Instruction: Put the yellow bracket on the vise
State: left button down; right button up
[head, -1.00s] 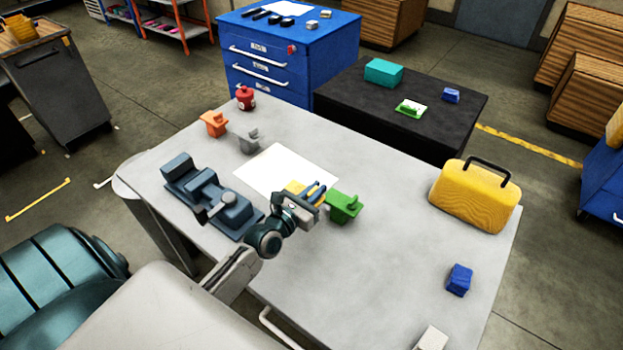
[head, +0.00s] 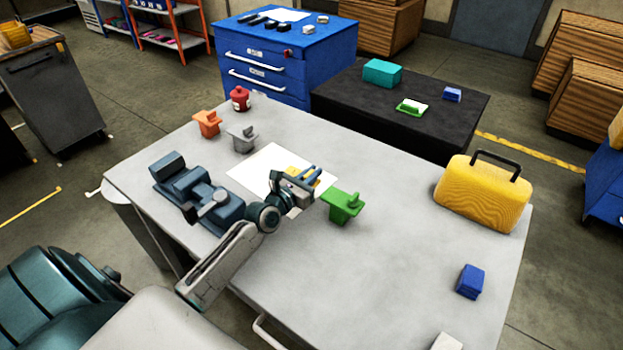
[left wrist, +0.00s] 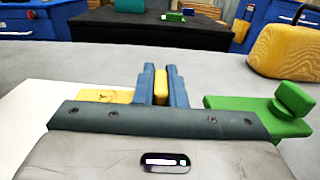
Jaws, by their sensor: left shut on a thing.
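The yellow bracket (head: 292,171) shows over the white sheet in the head view, partly hidden by my left gripper (head: 311,178). In the left wrist view the blue fingers of the left gripper (left wrist: 161,88) are closed on the upright yellow part of the bracket (left wrist: 161,84); its flat plate shows to the left of the fingers. I cannot tell whether the bracket touches the sheet or hangs above it. The blue-grey vise (head: 216,207) stands at the table's left side, left of the gripper and apart from the bracket. My right gripper is not in view.
A green bracket (head: 342,205) stands close to the right of my left gripper. Grey (head: 242,138) and orange (head: 207,122) brackets and a red container (head: 240,98) stand behind the vise. A yellow case (head: 483,194) and a blue block (head: 470,282) are at right. The table's middle front is clear.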

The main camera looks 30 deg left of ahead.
pick_arm(q)
jog(key=c, duration=1.5)
grip_release()
